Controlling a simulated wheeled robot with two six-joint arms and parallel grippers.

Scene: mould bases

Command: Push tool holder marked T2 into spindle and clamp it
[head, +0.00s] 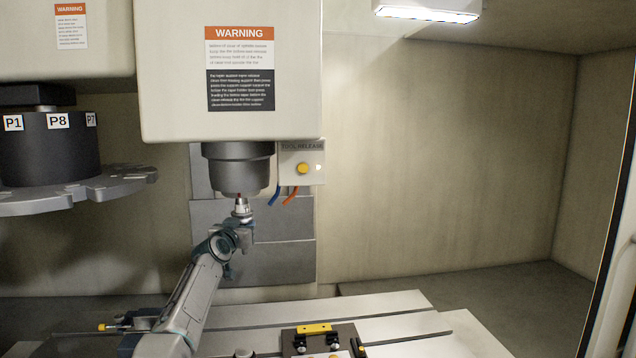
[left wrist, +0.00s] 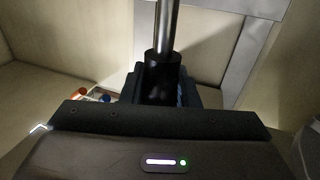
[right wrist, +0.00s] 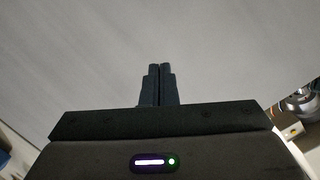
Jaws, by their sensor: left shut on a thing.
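The dark grey spindle (head: 238,168) hangs under the machine head. A small silver tool holder (head: 242,208) stands upright just below the spindle nose, held by my left gripper (head: 243,226). I cannot tell whether its top enters the spindle. No T2 mark is readable. In the left wrist view my left gripper is shut on a black cylindrical body (left wrist: 162,75) with a bright metal shaft (left wrist: 167,25) above it. My right gripper (right wrist: 160,68) is shut and empty in the right wrist view.
A tool carousel (head: 75,190) with labels P1, P8 and P7 is at the left. Blue and orange hoses (head: 289,196) hang below the panel. A yellow-and-black fixture (head: 314,330) sits on the slotted table (head: 400,318). The space right of the spindle is clear.

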